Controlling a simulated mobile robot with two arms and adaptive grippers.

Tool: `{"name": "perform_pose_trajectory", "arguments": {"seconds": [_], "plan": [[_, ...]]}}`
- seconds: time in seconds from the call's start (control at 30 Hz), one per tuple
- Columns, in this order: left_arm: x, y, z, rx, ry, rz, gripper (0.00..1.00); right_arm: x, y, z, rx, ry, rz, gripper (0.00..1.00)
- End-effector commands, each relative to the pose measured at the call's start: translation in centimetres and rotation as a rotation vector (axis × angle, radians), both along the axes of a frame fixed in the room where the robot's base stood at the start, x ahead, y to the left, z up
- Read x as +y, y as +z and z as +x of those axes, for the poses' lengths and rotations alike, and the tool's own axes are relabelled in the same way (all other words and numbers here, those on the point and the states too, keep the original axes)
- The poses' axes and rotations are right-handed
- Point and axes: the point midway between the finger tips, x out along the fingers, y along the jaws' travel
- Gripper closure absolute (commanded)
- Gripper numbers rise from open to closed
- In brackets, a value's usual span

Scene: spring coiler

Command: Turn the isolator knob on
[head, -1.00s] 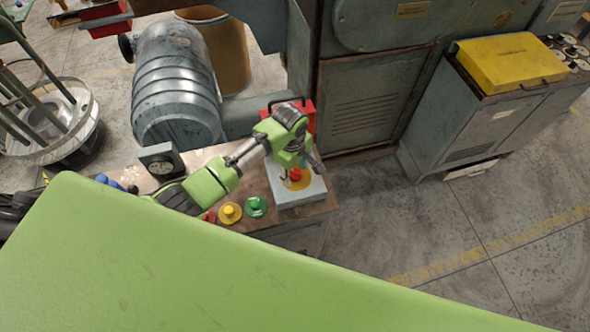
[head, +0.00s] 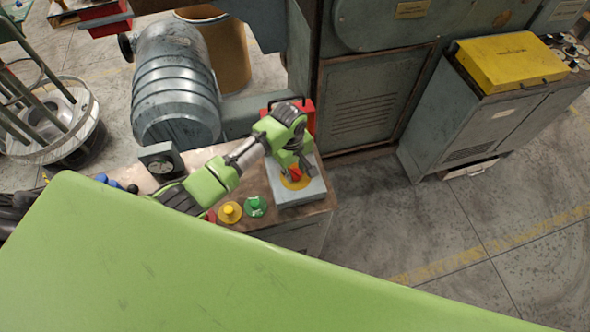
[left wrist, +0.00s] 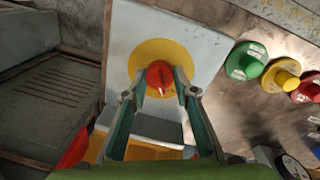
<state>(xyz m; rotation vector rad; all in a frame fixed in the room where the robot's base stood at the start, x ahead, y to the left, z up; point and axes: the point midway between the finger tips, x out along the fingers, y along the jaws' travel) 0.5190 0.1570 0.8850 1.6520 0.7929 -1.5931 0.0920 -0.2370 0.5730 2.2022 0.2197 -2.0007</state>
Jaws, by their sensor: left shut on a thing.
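The isolator knob (left wrist: 160,77) is red with a pale pointer mark and sits on a round yellow plate (left wrist: 146,56) on a light grey box (left wrist: 190,25). In the head view the knob (head: 296,174) is partly hidden by my left gripper (head: 295,170). In the left wrist view my left gripper (left wrist: 157,88) has its two fingers on either side of the knob, shut on it. My right gripper is not in view.
Green (head: 255,206) and yellow (head: 230,212) push buttons, with a red one beside them, are on the bench next to the box. A dial gauge (head: 161,160) stands farther left. A red container (head: 302,116) stands behind the box.

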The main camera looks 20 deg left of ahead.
Motion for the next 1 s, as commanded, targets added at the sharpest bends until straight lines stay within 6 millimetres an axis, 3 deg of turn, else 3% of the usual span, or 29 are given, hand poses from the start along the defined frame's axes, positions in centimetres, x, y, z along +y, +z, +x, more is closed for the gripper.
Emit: {"name": "perform_pose_trajectory", "arguments": {"seconds": [1.0], "plan": [[0.06,0.04,0.26,0.001,-0.959,0.001,0.95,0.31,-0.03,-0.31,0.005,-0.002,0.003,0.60]]}}
